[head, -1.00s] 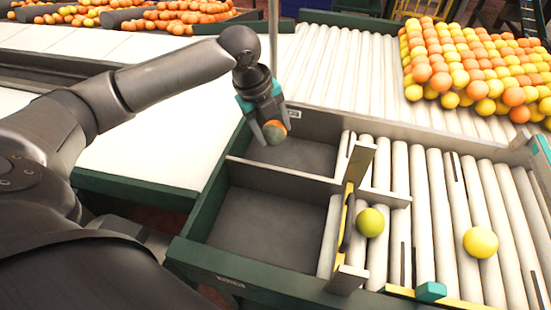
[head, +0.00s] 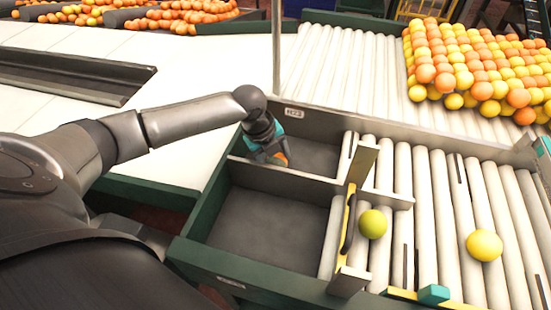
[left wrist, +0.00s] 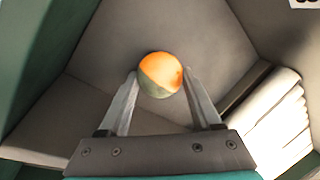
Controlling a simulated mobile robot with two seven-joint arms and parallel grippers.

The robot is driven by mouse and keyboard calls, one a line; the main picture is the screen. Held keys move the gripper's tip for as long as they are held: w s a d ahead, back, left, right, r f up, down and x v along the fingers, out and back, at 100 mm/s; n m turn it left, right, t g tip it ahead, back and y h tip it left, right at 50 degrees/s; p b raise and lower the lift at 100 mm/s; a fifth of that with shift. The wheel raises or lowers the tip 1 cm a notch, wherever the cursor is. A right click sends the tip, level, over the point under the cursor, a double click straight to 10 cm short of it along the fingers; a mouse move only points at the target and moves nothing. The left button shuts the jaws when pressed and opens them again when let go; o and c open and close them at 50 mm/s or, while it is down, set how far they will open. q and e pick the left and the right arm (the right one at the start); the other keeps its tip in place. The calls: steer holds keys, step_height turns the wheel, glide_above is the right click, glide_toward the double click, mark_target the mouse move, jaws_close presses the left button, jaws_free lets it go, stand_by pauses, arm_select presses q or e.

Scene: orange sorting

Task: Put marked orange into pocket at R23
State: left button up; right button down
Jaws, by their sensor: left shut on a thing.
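The marked orange (left wrist: 160,74), orange on one side and grey-green on the other, sits between the fingertips of my left gripper (left wrist: 158,88) in the left wrist view. In the head view the orange (head: 283,159) is partly hidden by my left gripper (head: 273,157), which is shut on it. The gripper is low inside the far grey pocket (head: 318,157). A small label (head: 294,113) is on that pocket's back wall, too small to read surely. I cannot tell whether the orange touches the pocket floor. My right gripper is not in view.
A divider (head: 270,171) separates the far pocket from the empty near pocket (head: 265,225). Rollers to the right carry a green fruit (head: 372,224) and a yellow fruit (head: 484,245). A large pile of oranges and yellow fruit (head: 475,70) lies at the back right.

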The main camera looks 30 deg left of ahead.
arm_select(q)
steer(key=shift+f, duration=0.1)
steer(key=o, duration=1.4)
steer(key=shift+f, duration=0.1)
steer(key=v, duration=1.2)
steer(key=shift+r+p, duration=0.25)
steer(key=shift+p, duration=0.15)
